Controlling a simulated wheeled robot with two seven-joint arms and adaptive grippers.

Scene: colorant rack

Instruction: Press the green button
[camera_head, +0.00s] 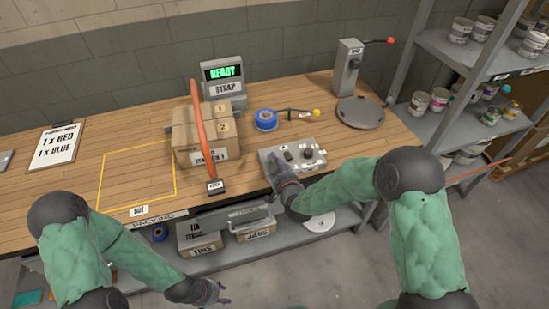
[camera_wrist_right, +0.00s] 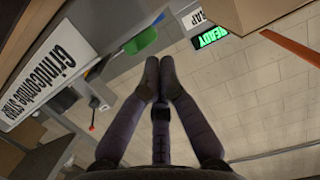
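A grey control box (camera_head: 312,161) with dark knobs and small white labels stands near the front edge of the bench. In the head view I cannot make out a green button on it; my right gripper covers its left end. In the right wrist view a green button (camera_wrist_right: 140,41) shows just beyond and left of the fingertips, and I cannot tell whether they touch. My right gripper (camera_wrist_right: 158,80) has its fingers drawn together and empty; in the head view it (camera_head: 281,168) is at the box's left end. My left gripper (camera_head: 216,295) hangs low before the bench, its fingers too small to judge.
A cardboard box (camera_head: 207,138) stands left of the control box, with an orange strap arm (camera_head: 198,122) in front. A blue tape roll (camera_head: 266,120) and a round grey plate (camera_head: 360,113) lie behind. A display (camera_head: 223,78) reads READY. Shelves with tins (camera_head: 440,100) stand right.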

